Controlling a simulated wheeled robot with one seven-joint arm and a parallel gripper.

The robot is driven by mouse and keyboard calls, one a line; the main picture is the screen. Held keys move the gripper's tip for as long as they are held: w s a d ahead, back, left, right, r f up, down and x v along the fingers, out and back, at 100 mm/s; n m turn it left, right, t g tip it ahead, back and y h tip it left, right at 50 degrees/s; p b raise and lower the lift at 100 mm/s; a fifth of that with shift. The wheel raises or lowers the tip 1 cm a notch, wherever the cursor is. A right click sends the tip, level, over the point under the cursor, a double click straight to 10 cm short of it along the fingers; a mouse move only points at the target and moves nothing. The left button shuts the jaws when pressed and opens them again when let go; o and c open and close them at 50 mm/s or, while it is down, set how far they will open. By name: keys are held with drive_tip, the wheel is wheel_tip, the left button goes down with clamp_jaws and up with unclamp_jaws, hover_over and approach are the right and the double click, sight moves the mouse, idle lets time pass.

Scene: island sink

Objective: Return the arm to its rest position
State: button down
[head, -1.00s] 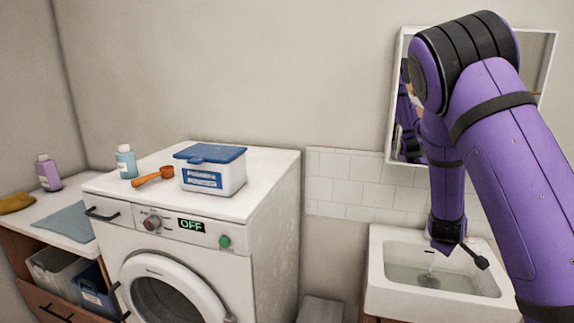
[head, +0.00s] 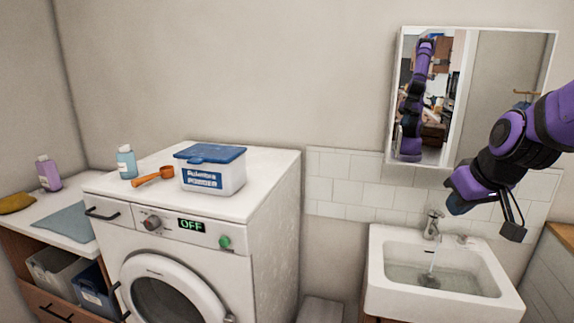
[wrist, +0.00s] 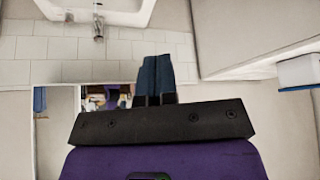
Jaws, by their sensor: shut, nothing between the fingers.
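My purple and black arm comes in from the right edge in the head view. My gripper (head: 456,204) is at its end, above the back of the white sink (head: 376,276) and in front of the tiles. In the wrist view my gripper (wrist: 155,62) shows two dark blue fingers side by side, closed together with nothing held. The sink (wrist: 75,14) also shows at the top of that view.
Water runs from the tap (head: 432,222) into the sink. A mirror cabinet (head: 473,95) hangs above it. To the left, a washing machine (head: 262,205) carries a blue-lidded powder box (head: 213,170), an orange scoop (head: 152,177) and a light blue bottle (head: 126,161).

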drive_tip(key=s+a+r+m, duration=0.1)
drive_tip(key=s+r, duration=0.2)
drive_tip(key=s, duration=0.6)
drive_tip(key=s+a+r+m+h, duration=0.1)
drive_tip(key=s+r, duration=0.2)
drive_tip(key=s, duration=0.7)
drive_tip(key=shift+a+r+g, duration=0.3)
drive_tip(key=shift+a+g, duration=0.1)
idle(5.7)
